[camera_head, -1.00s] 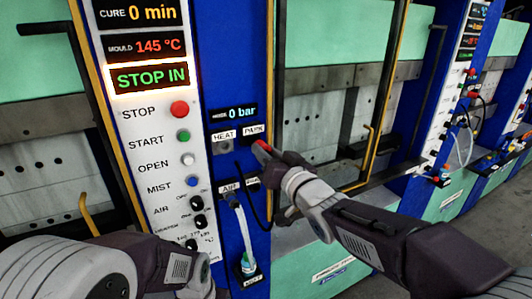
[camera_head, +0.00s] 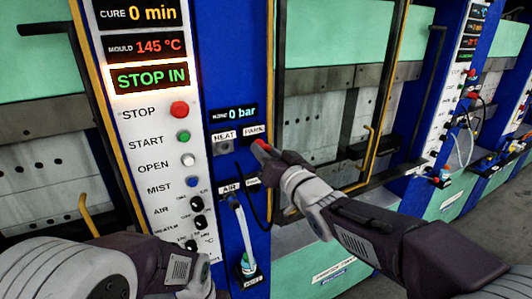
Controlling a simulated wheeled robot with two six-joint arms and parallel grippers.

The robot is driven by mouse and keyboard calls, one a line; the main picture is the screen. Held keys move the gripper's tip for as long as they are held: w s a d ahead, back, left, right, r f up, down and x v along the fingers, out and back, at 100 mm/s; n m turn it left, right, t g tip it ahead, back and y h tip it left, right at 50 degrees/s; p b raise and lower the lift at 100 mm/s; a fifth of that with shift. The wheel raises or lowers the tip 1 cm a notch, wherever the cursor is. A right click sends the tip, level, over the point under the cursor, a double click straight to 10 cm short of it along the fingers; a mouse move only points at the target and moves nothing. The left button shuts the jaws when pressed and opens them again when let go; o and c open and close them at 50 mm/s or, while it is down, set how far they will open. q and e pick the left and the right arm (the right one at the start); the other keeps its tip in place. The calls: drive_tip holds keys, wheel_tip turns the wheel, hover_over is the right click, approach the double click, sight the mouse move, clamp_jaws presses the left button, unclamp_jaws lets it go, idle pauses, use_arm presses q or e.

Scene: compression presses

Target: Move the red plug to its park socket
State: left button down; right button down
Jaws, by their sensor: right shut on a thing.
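The red plug (camera_head: 261,145) is at the tip of my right gripper (camera_head: 268,150), which is shut on it. The plug is just below the PARK label (camera_head: 253,129) on the blue press column. Whether it is seated in the park socket cannot be told, because the plug and gripper cover the socket. A dark cable hangs below the plug. The HEAT socket (camera_head: 225,147), under the HEAT label, shows no plug. My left gripper (camera_head: 197,284) is at the bottom left, and its fingers are hard to make out.
The white control panel (camera_head: 152,178) with coloured buttons and knobs stands left of the sockets. Below are the AIR label (camera_head: 229,189) and a pale hose (camera_head: 243,232) running down to a lower fitting (camera_head: 247,266). More presses stand at the right.

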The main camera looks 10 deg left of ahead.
drive_tip(key=shift+x, duration=1.15)
drive_tip(key=c, duration=1)
unclamp_jaws()
drive_tip(key=shift+c, duration=0.2)
drive_tip(key=shift+s+f, duration=0.1)
drive_tip(key=shift+s, duration=0.05)
drive_tip(key=b+v, duration=0.2)
drive_tip(key=v, duration=0.6)
drive_tip(key=shift+s+d, duration=0.25)
drive_tip(key=shift+s, duration=0.05)
